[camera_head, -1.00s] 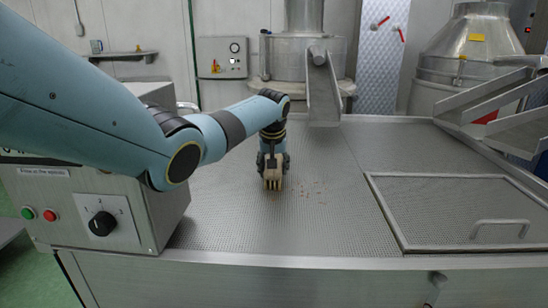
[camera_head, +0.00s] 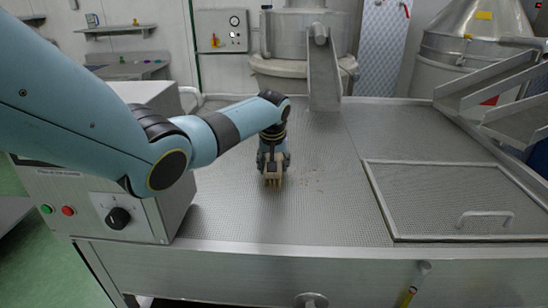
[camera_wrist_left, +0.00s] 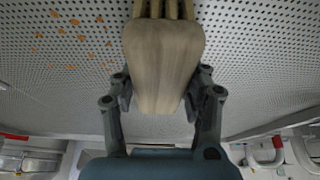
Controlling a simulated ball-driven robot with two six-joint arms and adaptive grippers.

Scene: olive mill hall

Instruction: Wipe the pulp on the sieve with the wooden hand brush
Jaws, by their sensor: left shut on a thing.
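My left gripper (camera_head: 272,160) is shut on the wooden hand brush (camera_head: 272,182), which points down at the perforated metal sieve (camera_head: 230,205). In the left wrist view the pale brush (camera_wrist_left: 163,60) sits between the two fingers of the gripper (camera_wrist_left: 160,98), its bristle end at the top edge. I cannot tell whether the bristles touch the sieve. Small orange bits of pulp (camera_wrist_left: 75,22) are scattered on the sieve beside the brush. In the head view the pulp (camera_head: 313,180) shows as faint specks right of the brush. My right gripper is not in view.
A mesh hatch with a handle (camera_head: 485,216) lies at the right of the sieve. A control box with a knob (camera_head: 118,218) stands at the left. A metal chute (camera_head: 323,75) hangs over the back edge, and another chute (camera_head: 500,90) stands at the right.

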